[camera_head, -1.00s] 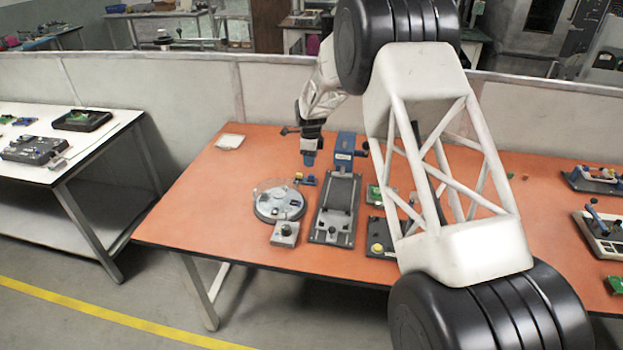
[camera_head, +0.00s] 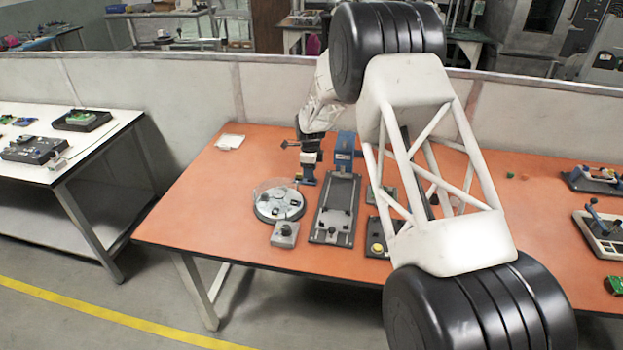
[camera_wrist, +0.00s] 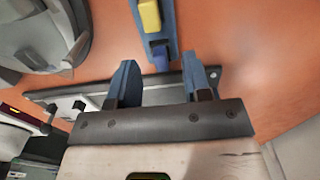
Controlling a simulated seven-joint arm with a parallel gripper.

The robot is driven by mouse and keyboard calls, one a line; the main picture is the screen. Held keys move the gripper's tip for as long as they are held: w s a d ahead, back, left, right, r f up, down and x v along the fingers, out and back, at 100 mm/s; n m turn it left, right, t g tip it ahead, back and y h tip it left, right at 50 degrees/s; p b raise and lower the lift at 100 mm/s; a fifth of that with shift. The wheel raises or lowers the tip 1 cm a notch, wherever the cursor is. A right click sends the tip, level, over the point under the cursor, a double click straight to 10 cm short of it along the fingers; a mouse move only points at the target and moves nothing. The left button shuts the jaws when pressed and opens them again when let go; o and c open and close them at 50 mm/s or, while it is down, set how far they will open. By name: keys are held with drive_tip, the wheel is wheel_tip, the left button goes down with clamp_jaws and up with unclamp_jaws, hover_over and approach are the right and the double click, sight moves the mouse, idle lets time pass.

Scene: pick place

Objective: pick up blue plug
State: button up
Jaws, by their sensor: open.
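My gripper (camera_head: 308,178) is low over the orange table, just right of the round grey dish. In the wrist view its two blue fingers (camera_wrist: 161,75) are apart with nothing held between them. Just beyond the fingertips is a dark blue piece (camera_wrist: 160,57) that appears to be the blue plug. It sits at the near end of a blue strip (camera_wrist: 169,32) with a yellow block (camera_wrist: 149,15) on it. In the head view my gripper mostly hides these small parts.
The round grey dish (camera_head: 265,209) with a clear rim stands to the left. A dark fixture plate (camera_head: 322,233) with a blue block (camera_head: 345,145) at its back stands close right. A small grey box (camera_head: 284,235) is in front. The table's back left is mostly clear.

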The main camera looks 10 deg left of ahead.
drive_tip(key=shift+f, duration=1.05)
drive_tip(key=shift+c, duration=0.4)
clamp_jaws()
